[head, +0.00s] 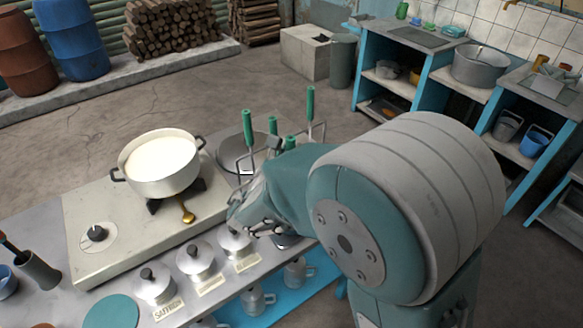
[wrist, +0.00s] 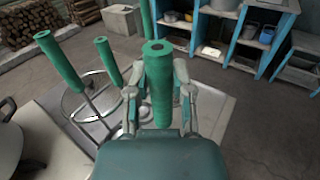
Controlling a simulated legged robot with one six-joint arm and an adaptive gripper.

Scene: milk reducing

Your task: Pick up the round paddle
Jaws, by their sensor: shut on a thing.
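My gripper (wrist: 160,88) is shut on an upright green handle (wrist: 158,65) in the wrist view, one finger on each side of it. The lower end of this held tool is hidden behind my gripper, so I cannot tell whether it is the round paddle. Other green handles stand beside it, on the left (wrist: 60,58) and nearer the middle (wrist: 108,60). Another rises just behind the held one. In the head view, several green handles (head: 249,130) stand at the rack, and my arm hides much of that area.
A pot of milk (head: 160,165) sits on the stove (head: 85,205) left of the tools. Lidded canisters (head: 195,258) line the counter's front. A round grey pan (head: 232,150) lies behind the stove. Blue shelves (head: 440,85) stand at the back right. The floor between is clear.

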